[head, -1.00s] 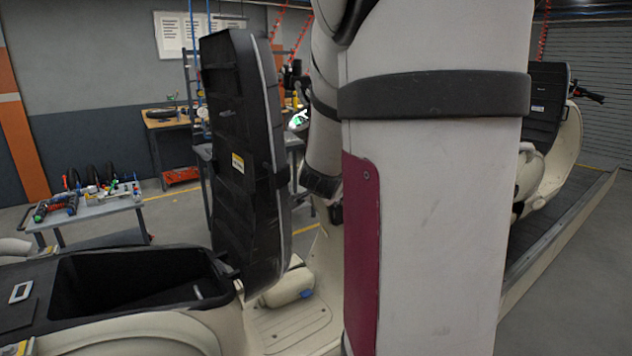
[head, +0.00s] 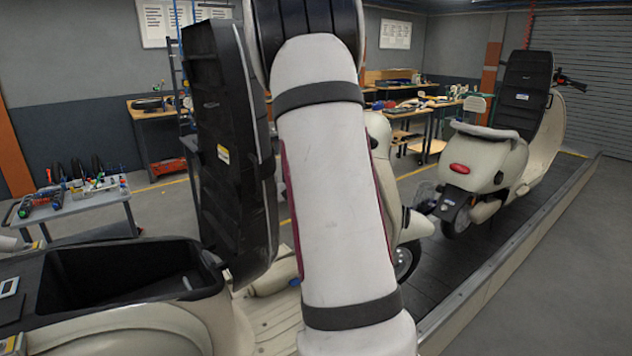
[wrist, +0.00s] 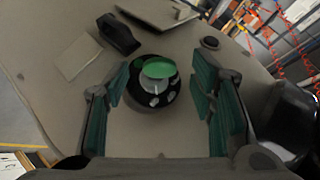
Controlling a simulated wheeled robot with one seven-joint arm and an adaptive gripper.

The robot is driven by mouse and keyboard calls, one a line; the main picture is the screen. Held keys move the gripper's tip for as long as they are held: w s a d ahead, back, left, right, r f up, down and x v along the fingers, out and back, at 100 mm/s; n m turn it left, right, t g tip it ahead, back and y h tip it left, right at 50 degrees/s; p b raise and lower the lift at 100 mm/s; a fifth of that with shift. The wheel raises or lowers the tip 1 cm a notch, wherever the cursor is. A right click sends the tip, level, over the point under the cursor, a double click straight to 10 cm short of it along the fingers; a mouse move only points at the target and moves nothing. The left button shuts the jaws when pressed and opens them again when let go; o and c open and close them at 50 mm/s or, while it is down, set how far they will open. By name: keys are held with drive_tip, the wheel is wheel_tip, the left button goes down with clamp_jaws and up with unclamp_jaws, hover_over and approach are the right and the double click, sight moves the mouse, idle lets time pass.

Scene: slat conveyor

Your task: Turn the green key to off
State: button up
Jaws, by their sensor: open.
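The green key (wrist: 158,68) shows in the wrist view, standing in a round black lock (wrist: 147,103) with pale markings on its face. The lock sits on a beige scooter panel (wrist: 160,139). My gripper (wrist: 160,88) is open, with one teal finger to the left of the lock and one to the right. The key is between the fingers' lines, a little beyond the tips, and I see no contact. In the head view the key and my gripper are hidden; my arm and the raised black seat (head: 225,150) fill the middle.
The near scooter has an open black storage bin (head: 130,275). Another beige scooter (head: 485,160) stands further along the slat conveyor (head: 440,258). A tool cart (head: 75,205) is at the left. In the wrist view, a black block (wrist: 118,34) is fixed above left of the lock.

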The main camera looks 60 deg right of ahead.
drive_tip(key=shift+w+d+f, duration=0.25)
drive_tip(key=shift+d, duration=0.15)
